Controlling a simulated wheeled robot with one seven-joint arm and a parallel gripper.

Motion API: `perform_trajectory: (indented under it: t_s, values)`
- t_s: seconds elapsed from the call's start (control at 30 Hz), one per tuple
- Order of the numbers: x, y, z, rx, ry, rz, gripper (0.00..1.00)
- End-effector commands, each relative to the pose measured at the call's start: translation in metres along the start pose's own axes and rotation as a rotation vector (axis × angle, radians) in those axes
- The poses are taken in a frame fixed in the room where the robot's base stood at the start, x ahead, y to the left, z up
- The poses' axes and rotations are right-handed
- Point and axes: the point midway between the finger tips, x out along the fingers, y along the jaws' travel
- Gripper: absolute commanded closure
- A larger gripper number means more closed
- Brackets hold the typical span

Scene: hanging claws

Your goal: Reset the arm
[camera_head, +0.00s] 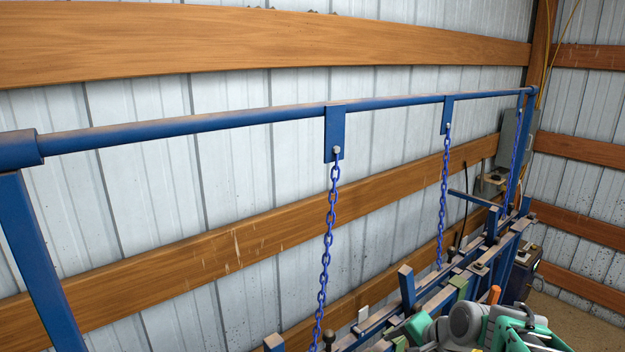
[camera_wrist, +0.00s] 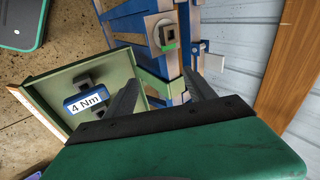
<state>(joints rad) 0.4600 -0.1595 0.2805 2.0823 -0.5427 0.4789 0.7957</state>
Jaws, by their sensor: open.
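My gripper (camera_wrist: 160,85) shows in the wrist view with its two dark fingers spread apart. Beyond the fingertips is a blue steel frame (camera_wrist: 142,32) with pale edges. To the left of the fingers is a green-edged panel (camera_wrist: 112,66) with a blue block (camera_wrist: 88,103) labelled "4 Nm". In the head view, part of my green and grey arm (camera_head: 470,322) shows at the bottom right. The fingers cannot be made out there.
A blue overhead bar (camera_head: 240,118) crosses the head view. Blue chains hang from it, one near the middle (camera_head: 327,235) and one farther right (camera_head: 444,190). A blue workbench frame (camera_head: 430,300) stands below, against a corrugated wall with wooden beams (camera_head: 210,255).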

Motion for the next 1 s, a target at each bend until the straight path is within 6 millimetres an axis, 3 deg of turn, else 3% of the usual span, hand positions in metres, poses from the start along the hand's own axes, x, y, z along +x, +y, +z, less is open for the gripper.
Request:
perform_trajectory:
  t_s: [0.03,0.2,0.37,0.4,0.5,0.7,1.0]
  values:
    - [-0.008,0.003,0.031,-0.154,-0.020,0.069,0.37]
    - [-0.038,0.039,0.106,-0.578,-0.115,0.268,0.37]
    - [-0.070,0.082,0.158,-0.902,-0.230,0.397,0.37]
    - [-0.063,0.095,0.163,-0.941,-0.242,0.411,0.37]
    - [-0.037,0.103,0.158,-0.934,-0.194,0.392,0.37]
    - [-0.013,0.109,0.150,-0.943,-0.114,0.360,0.37]
    - [-0.015,0.103,0.146,-0.946,-0.084,0.348,0.37]
